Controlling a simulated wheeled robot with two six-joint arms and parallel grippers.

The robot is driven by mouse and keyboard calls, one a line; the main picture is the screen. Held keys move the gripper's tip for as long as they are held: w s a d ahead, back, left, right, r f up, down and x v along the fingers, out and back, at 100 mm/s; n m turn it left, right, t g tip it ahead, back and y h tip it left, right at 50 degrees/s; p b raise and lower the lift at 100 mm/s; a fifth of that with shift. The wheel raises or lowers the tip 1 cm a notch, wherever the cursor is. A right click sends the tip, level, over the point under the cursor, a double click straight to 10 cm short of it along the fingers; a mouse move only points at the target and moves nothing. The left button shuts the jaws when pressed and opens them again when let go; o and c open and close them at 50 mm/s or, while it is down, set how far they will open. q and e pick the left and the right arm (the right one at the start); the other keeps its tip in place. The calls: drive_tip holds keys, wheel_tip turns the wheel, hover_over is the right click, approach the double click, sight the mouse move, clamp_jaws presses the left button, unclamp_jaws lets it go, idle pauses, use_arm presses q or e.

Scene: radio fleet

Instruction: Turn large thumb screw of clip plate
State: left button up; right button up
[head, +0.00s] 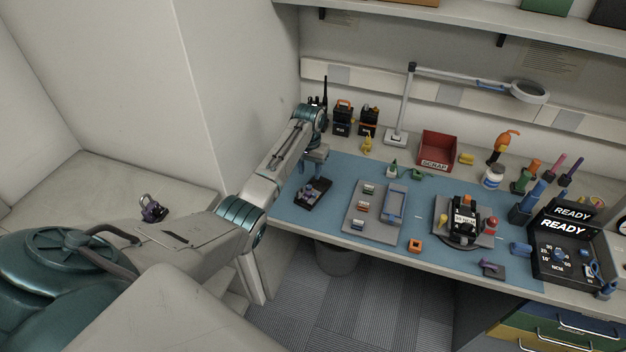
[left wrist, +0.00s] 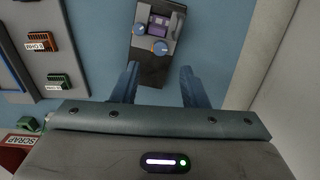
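The clip plate (head: 313,193), a dark tray-like plate with purple and pale parts, lies at the left end of the blue mat. In the left wrist view the dark plate (left wrist: 148,72) carries a purple block (left wrist: 159,25) and two blue-and-white knobs. The larger-looking knob (left wrist: 160,47) is nearer my fingers, and the smaller knob (left wrist: 138,29) is at the plate's left edge. My left gripper (head: 315,168) is above the plate, pointing down. In the wrist view its blue fingers (left wrist: 158,73) are spread apart with nothing held between them. My right gripper is not in view.
A grey tray (head: 372,225) with small connectors lies right of the plate. A black radio (head: 464,220) on a stand is farther right. Radios (head: 343,120), a lamp (head: 404,110) and a red scrap bin (head: 437,150) stand behind. A wall bounds the left side.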

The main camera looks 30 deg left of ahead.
sight(309, 186)
use_arm(q)
drive_tip(key=f, duration=0.5)
drive_tip(key=shift+s+p, duration=0.2)
drive_tip(key=shift+p, duration=0.15)
drive_tip(key=shift+f, duration=0.15)
drive_tip(key=shift+c, duration=0.7)
clamp_jaws()
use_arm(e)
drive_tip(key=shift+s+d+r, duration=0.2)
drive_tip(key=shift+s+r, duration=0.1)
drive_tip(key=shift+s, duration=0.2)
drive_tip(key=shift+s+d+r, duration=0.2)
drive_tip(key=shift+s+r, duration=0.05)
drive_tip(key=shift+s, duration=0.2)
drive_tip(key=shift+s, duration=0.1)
